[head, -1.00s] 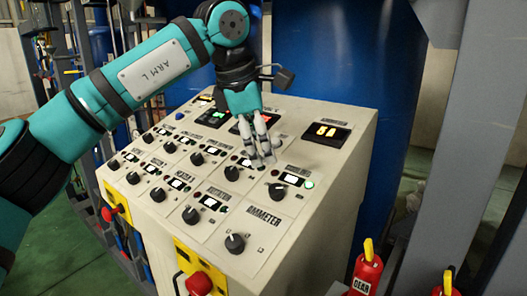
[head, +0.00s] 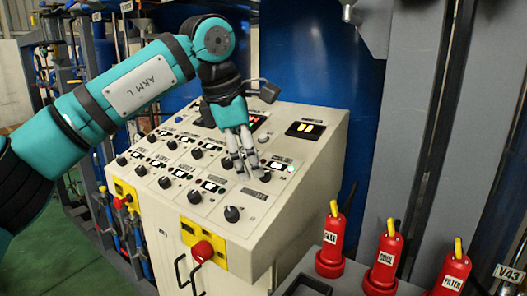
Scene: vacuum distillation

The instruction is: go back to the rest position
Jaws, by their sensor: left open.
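My left gripper (head: 242,168) is open, with its light grey fingers pointing down at the sloped face of a cream control console (head: 310,160). Its fingertips are among the black knobs on the right half of the panel; whether they touch the panel I cannot tell. Nothing shows between the fingers. They partly hide the panel labels behind them. A black knob (head: 231,213) is at the panel's lower edge, below the gripper. My right gripper is not in view.
A red emergency button (head: 202,250) sticks out of the console's front. Red containers with yellow tops, one of them here (head: 331,240), stand at lower right beside a grey upright post (head: 410,120). A blue tank (head: 310,60) rises behind the console. Green floor (head: 60,250) is open at lower left.

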